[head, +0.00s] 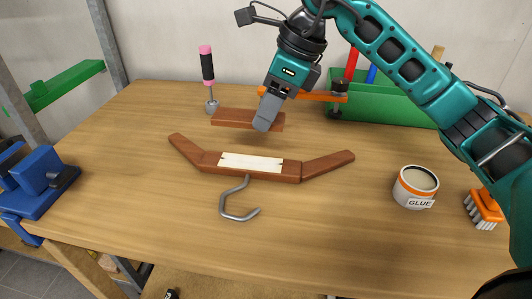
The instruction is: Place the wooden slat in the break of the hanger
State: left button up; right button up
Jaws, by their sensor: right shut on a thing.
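The reddish-brown wooden hanger (326,164) lies on the bench with its grey metal hook (225,208) toward me. Its middle has a pale, bare break (251,162) on the upper face. My right gripper (265,122) comes in from the upper right and is shut on the reddish-brown wooden slat (232,118). The slat is held roughly level, behind the hanger's middle in the picture, apart from it. The gripper's finger hides part of the slat; its exact height is hard to tell. My left gripper is not in view.
A glue tin (415,187) and an orange brush (485,208) stand at the right. A green tool box (390,103) and an orange clamp (318,96) are at the back. A pink-and-black-handled tool (207,70) stands back left. A blue vise (38,180) is at the left edge.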

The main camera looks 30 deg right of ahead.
aim_at(260, 164)
notch_tip(260, 164, down, 9)
jog(key=shift+f+b, duration=0.1)
jog(key=shift+b, duration=0.35)
jog(key=shift+f, duration=0.1)
jog(key=o, duration=1)
jog(key=shift+o, duration=0.2)
jog(key=shift+r, duration=0.35)
jog(key=p+v, duration=0.1)
jog(key=v, duration=1)
jog(key=shift+d+r, duration=0.15)
jog(key=shift+r, duration=0.2)
